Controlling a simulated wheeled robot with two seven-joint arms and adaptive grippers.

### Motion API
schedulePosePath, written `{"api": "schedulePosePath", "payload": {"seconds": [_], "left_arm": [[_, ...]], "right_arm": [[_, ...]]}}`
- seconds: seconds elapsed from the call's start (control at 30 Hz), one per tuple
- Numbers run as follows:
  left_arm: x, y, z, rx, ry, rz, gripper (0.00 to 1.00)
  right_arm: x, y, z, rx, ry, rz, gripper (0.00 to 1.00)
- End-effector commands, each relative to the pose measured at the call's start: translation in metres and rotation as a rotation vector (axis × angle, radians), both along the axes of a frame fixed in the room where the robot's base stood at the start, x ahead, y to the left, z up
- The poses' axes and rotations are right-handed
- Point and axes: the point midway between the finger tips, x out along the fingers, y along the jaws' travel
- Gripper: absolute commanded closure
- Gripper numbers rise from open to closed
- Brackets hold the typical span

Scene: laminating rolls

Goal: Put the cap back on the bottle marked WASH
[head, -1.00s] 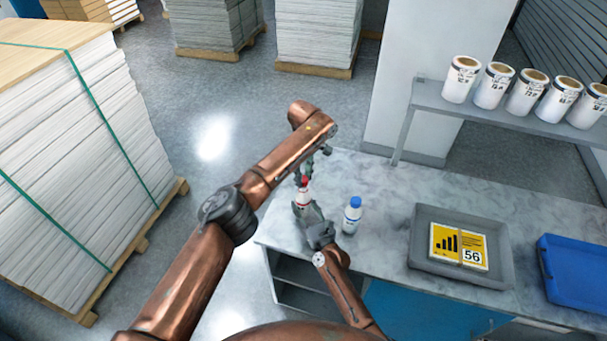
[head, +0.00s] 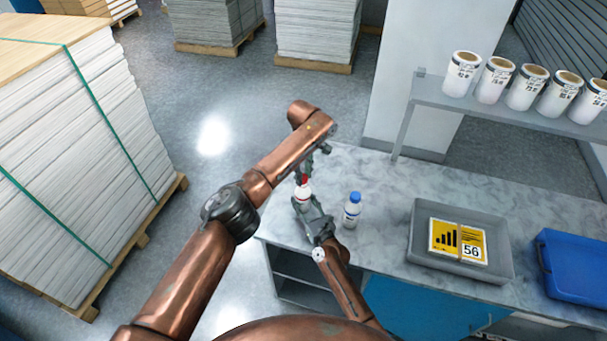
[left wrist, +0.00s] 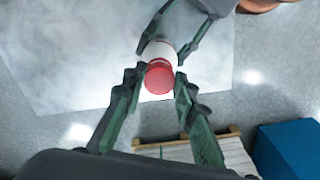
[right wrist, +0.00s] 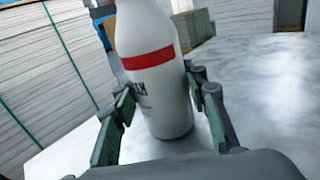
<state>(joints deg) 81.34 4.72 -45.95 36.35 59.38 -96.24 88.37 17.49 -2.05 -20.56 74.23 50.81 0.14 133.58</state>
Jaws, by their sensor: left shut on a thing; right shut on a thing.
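A white bottle (right wrist: 160,90) with a red band stands on the counter (head: 385,185). Its dark lettering is partly hidden in the right wrist view, so I cannot read the whole word. My right gripper (right wrist: 165,105) is shut on this bottle's body. My left gripper (left wrist: 158,78) is shut on a red cap (left wrist: 159,78) at the bottle's top. In the left wrist view the cap lines up over the neck; I cannot tell whether it is seated. Both grippers meet at the bottle in the head view (head: 303,193).
A blue-capped white bottle (head: 352,213) stands just right of my right gripper. Farther right are a grey tray (head: 420,255) with a yellow card marked 56 and a blue tray (head: 575,265). A shelf (head: 480,112) holds several white rolls. Pallet stacks (head: 75,165) stand left.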

Motion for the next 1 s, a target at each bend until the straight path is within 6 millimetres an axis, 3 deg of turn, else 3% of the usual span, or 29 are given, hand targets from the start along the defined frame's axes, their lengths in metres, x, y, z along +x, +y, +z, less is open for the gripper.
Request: {"api": "schedulePosePath", "payload": {"seconds": [1.0], "left_arm": [[0.0, 0.001, -0.011, 0.0, 0.0, -0.002, 0.83]], "right_arm": [[0.0, 0.0, 0.001, 0.0, -0.001, -0.001, 1.0]]}}
